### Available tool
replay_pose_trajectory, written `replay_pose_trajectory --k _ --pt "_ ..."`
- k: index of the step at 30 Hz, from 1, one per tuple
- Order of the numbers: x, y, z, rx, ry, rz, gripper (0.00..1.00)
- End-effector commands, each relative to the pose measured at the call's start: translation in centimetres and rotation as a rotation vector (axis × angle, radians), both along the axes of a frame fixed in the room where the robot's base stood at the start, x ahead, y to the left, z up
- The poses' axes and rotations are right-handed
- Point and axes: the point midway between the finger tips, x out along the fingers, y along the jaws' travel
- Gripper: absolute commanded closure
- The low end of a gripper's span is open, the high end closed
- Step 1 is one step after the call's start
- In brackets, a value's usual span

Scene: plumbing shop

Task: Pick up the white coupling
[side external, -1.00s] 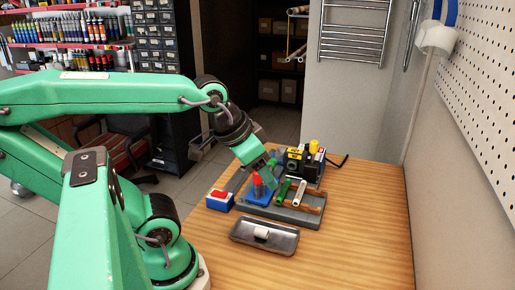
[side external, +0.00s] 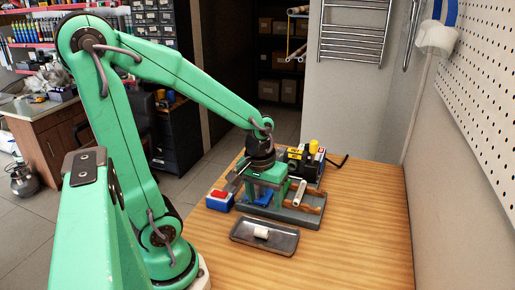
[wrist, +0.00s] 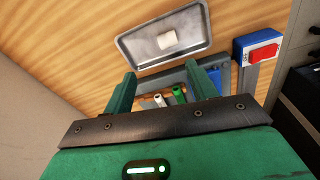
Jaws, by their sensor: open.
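The white coupling (side external: 261,233) is a short white cylinder lying on its side in a shallow grey tray (side external: 240,237). It also shows in the wrist view (wrist: 167,39), beyond my fingertips, with clear tray around it. My gripper (wrist: 166,82) is open, with its two green fingers apart and pointing toward the tray side. In the side view my gripper (side external: 263,190) is over the grey rack behind the tray, apart from the coupling. Its fingertips are hard to make out there against the things on the rack.
A grey rack (side external: 300,219) behind the tray holds a white tube (side external: 299,193); a green-ended one (wrist: 179,94) shows in the wrist view. A blue-and-red box (side external: 220,200) stands left, a black-and-yellow device (side external: 305,160) behind. The table front right is clear.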

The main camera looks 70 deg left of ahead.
Motion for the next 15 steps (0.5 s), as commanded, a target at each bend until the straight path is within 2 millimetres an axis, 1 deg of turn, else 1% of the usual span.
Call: replay_pose_trajectory --k 1,3,6,10,15 --pt "-0.1 0.3 -0.9 -0.007 0.026 0.036 0.43" --pt "-0.1 0.6 -1.8 -0.014 0.051 0.080 0.43" --pt "-0.2 0.9 -2.8 -0.022 0.077 0.125 0.43" --pt "-0.3 1.2 -3.4 -0.025 0.093 0.156 0.43" --pt "-0.3 1.2 -3.5 -0.026 0.095 0.161 0.43"
